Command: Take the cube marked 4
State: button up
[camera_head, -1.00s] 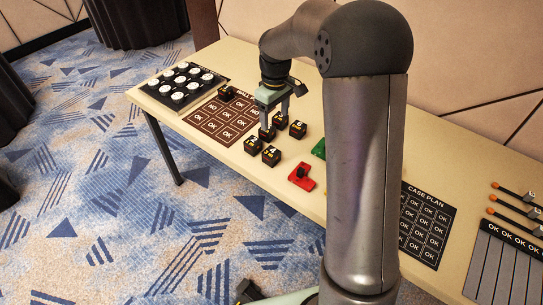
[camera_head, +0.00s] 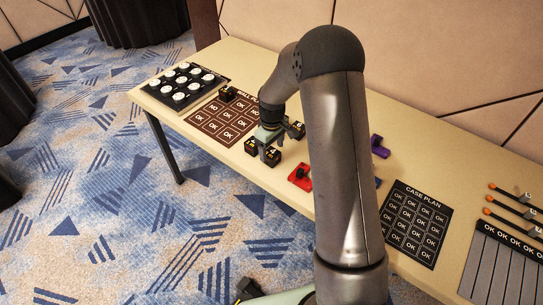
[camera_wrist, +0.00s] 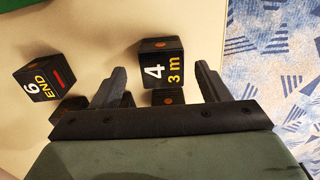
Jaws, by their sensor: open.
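My gripper (camera_wrist: 160,76) is open and empty, one finger on each side of this cube's line, with the cube showing just beyond the fingertips. Contact cannot be judged. In the head view my gripper (camera_head: 267,137) is low over the cube group. By its place, the cube at the front right of the group (camera_head: 271,157) appears to be the one marked 4; its label is too small to read there.
A cube marked 6 END (camera_wrist: 42,82) lies left in the wrist view. Other dark cubes are partly hidden behind my fingers. The table's front edge is close.

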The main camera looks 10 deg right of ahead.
aim_at(271, 152)
jog(key=shift+a+f, duration=0.2)
jog(key=shift+f, duration=1.6)
jog(key=c, duration=1.1)
jog(key=shift+w+r, duration=0.1)
